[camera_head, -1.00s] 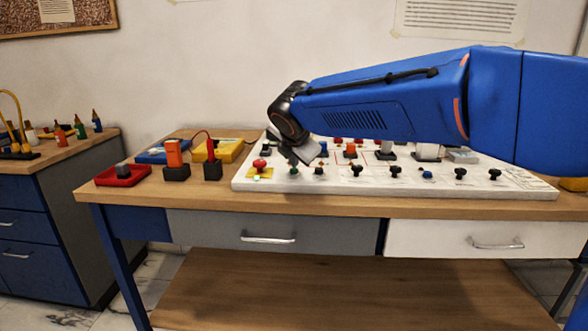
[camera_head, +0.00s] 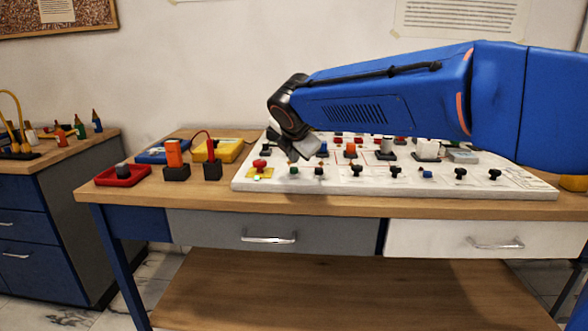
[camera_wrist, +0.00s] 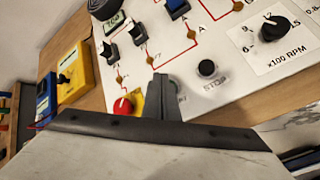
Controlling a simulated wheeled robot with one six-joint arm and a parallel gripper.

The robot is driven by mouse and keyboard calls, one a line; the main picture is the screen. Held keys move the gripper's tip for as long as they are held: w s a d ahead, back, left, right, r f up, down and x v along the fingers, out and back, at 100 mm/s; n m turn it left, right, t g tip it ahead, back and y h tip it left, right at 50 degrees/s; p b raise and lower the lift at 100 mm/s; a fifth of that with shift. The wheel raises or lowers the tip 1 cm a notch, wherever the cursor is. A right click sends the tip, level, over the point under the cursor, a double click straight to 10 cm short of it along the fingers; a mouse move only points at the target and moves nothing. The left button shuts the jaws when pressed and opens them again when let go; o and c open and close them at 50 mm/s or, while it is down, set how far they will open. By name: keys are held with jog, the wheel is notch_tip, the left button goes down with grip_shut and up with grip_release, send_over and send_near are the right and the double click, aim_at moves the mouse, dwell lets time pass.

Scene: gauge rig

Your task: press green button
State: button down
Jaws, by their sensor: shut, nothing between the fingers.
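The green button (camera_head: 294,170) is a small knob near the front left edge of the white panel (camera_head: 450,190). My gripper (camera_head: 290,158) is just above and behind it in the camera_head view, pointing down at the panel. In the camera_wrist view my gripper (camera_wrist: 163,82) shows as dark, shut fingers with nothing between them.
A red mushroom button (camera_head: 260,164) on a yellow plate is just left of the green button. A black button (camera_head: 319,171), labelled STOP, is just right of it. Several knobs and switches fill the panel. A red tray (camera_head: 123,176) and a yellow meter (camera_head: 222,150) stand to the left.

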jog(key=shift+r, duration=0.15)
jog(key=shift+r, duration=2.5)
jog(key=shift+d, duration=0.1)
jog(key=s+d+m, duration=0.1)
jog(key=d, duration=0.2)
jog(key=s+d+f+m, duration=0.1)
jog(key=s+d+m, duration=0.1)
jog(key=d, duration=0.2)
jog(key=s+d+f+m+g, duration=0.1)
jog(key=s+d+m, duration=0.1)
jog(key=d, duration=0.1)
jog(key=shift+s+d+f+h, duration=0.15)
jog(key=shift+d+f+h, duration=0.05)
jog(key=shift+d+h, duration=0.15)
jog(key=s+d+f+m+g, duration=0.1)
jog(key=s+d+f+m, duration=0.25)
jog(key=s+d, duration=0.2)
jog(key=s+d+f+m, duration=0.2)
jog(key=s+d+m, duration=0.2)
jog(key=s+d, duration=0.15)
jog(key=s+d+f+m+g, duration=0.1)
jog(key=s+d+f+m, duration=0.4)
jog(key=s, duration=0.6)
jog(key=s+d+f+m+g, duration=0.1)
jog(key=s+d+f+m, duration=0.4)
jog(key=s+f+m, duration=0.5)
jog(key=shift+s+d+f, duration=0.3)
jog(key=shift+s+f, duration=0.3)
jog(key=shift+f, duration=0.25)
